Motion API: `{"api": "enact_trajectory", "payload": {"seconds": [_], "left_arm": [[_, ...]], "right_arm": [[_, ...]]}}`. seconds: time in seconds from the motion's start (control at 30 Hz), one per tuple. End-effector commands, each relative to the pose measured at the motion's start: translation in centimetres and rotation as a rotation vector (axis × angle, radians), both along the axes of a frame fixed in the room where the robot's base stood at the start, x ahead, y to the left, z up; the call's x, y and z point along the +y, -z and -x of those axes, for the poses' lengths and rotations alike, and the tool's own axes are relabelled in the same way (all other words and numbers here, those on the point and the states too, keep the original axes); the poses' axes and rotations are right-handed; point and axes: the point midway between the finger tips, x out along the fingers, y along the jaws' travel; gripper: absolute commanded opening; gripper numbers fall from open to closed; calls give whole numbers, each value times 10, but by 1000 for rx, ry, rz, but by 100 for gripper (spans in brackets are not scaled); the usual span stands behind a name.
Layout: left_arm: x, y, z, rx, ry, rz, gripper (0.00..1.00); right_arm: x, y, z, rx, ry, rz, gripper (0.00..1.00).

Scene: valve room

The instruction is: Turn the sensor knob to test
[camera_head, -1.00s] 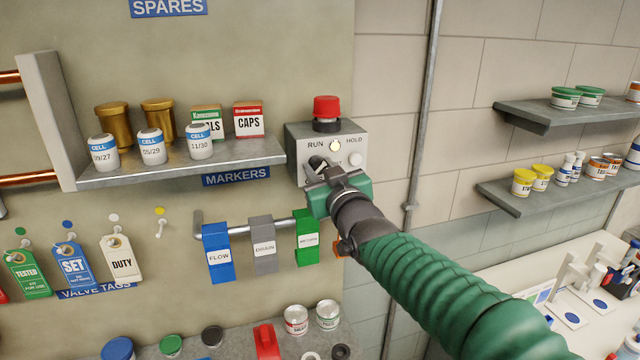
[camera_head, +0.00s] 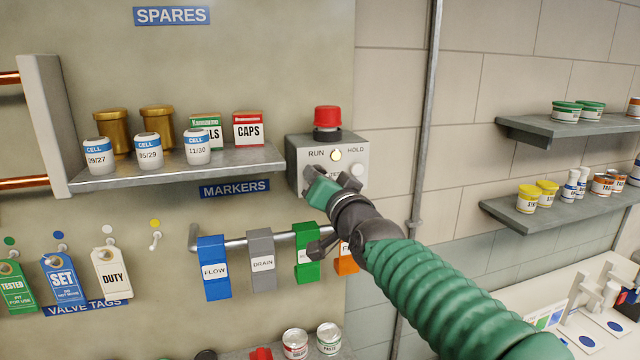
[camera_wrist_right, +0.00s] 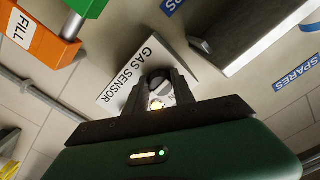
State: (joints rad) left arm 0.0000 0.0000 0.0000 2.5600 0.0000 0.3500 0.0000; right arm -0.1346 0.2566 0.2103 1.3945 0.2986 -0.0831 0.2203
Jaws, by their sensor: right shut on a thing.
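The gas sensor is a grey box (camera_head: 300,152) on the wall, with a red cap (camera_head: 327,117) on top. Its front reads RUN and HOLD, with part of a third label low down. A yellowish lamp (camera_head: 336,155) glows between RUN and HOLD. My right gripper (camera_head: 332,181) is at the lower front of the box and hides the knob in the head view. In the right wrist view the box (camera_wrist_right: 128,78) reads GAS SENSOR, and my right gripper (camera_wrist_right: 160,92) is shut on the dark round knob (camera_wrist_right: 158,77). My left gripper is not in view.
A shelf (camera_head: 180,171) with cells and small boxes is left of the sensor. Below it, flow, drain and other tags hang on a rail (camera_head: 226,244); an orange tag (camera_head: 346,262) hangs close under my right arm. A vertical pipe (camera_head: 424,130) runs to the right.

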Motion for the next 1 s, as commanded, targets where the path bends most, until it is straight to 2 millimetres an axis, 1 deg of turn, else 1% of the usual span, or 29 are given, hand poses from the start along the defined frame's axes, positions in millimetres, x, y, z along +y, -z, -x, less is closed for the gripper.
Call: {"api": "enact_trajectory", "payload": {"seconds": [0.03, 0.57, 0.6, 0.7, 0.77, 1.0], "left_arm": [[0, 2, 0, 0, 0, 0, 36], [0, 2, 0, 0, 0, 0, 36], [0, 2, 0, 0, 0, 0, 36], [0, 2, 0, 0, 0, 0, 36], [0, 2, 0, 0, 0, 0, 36], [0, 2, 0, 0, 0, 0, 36]], "right_arm": [[2, 9, -1, 21, -5, -6, 0], [2, 8, -1, 28, -4, -29, 0], [2, 8, -1, 28, -4, -29, 33], [1, 7, -1, 25, -3, -29, 46], [1, 6, 0, 22, -3, -30, 52], [0, 3, 0, 16, -2, -30, 52]]}}
